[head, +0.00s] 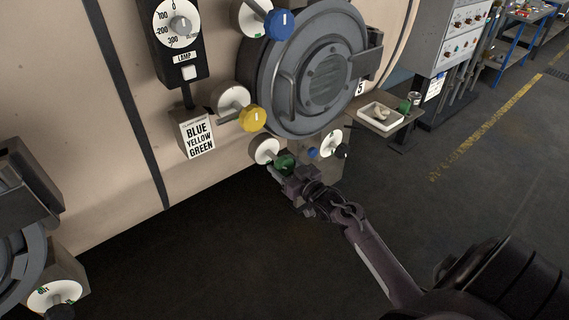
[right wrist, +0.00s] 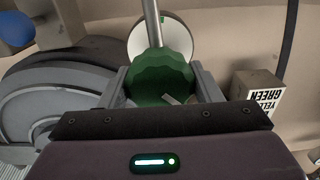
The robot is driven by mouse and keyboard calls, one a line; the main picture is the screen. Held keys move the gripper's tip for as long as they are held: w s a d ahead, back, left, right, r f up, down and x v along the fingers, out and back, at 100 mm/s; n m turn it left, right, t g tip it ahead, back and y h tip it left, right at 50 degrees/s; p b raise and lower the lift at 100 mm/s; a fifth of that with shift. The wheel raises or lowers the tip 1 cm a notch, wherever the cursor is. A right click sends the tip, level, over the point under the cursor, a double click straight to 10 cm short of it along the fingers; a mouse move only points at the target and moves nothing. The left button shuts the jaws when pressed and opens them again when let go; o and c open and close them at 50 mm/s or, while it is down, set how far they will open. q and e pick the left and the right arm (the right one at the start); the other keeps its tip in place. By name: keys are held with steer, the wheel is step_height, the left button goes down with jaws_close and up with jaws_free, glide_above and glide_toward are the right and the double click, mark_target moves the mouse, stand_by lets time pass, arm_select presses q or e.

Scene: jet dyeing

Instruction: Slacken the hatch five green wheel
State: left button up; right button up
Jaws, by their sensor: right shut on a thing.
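The green wheel (head: 285,162) sits at the lower left of the round grey hatch (head: 310,75), in front of a white dial disc (head: 264,150). The hatch carries a label reading 5. My right gripper (head: 281,171) reaches it from below right and is shut on it. In the right wrist view the faceted green wheel (right wrist: 160,78) sits between the two grey fingers (right wrist: 160,88), with its metal stem and white disc (right wrist: 172,38) behind. The fingers hide part of the wheel in the head view. My left gripper is not in view.
A yellow wheel (head: 253,117) and a blue wheel (head: 279,24) stand above on the same hatch, and a black knob (head: 341,151) to the right. A sign (head: 196,135) reads BLUE YELLOW GREEN. A side shelf (head: 388,122) holds a white tray (head: 380,117). The floor below is clear.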

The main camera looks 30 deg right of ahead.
steer(key=m+p, duration=0.1)
steer(key=m, duration=0.3)
steer(key=shift+m+p, duration=0.3)
steer(key=m+p, duration=0.1)
steer(key=m, duration=0.3)
steer(key=shift+m, duration=0.3)
steer(key=o, duration=1)
steer(key=shift+s, duration=0.1)
steer(key=s, duration=0.7)
steer(key=shift+s+d+b, duration=0.3)
steer(key=shift+b, duration=0.1)
steer(key=shift+f, duration=0.1)
